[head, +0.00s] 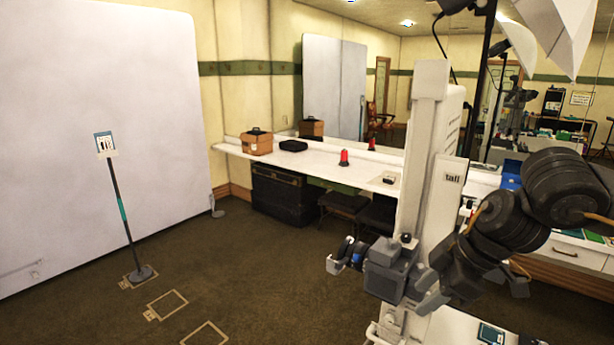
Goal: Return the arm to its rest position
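My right arm enters from the right side of the head view, its dark segmented links bending down and to the left. My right gripper (347,256) is at its far end, low and right of the middle, in front of the counter and above the carpet. A small blue patch shows among its dark end parts; I cannot tell whether it is part of the gripper or something held, and the finger gap is not clear. My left arm and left gripper are not in view.
A tall white upright (424,150) labelled "tall" stands close beside the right arm. A white counter (325,165) carries a brown box (257,144) and a red lamp (344,158). A pole stand (119,205) is at left. Carpet (255,270) in the middle is open, with taped outlines.

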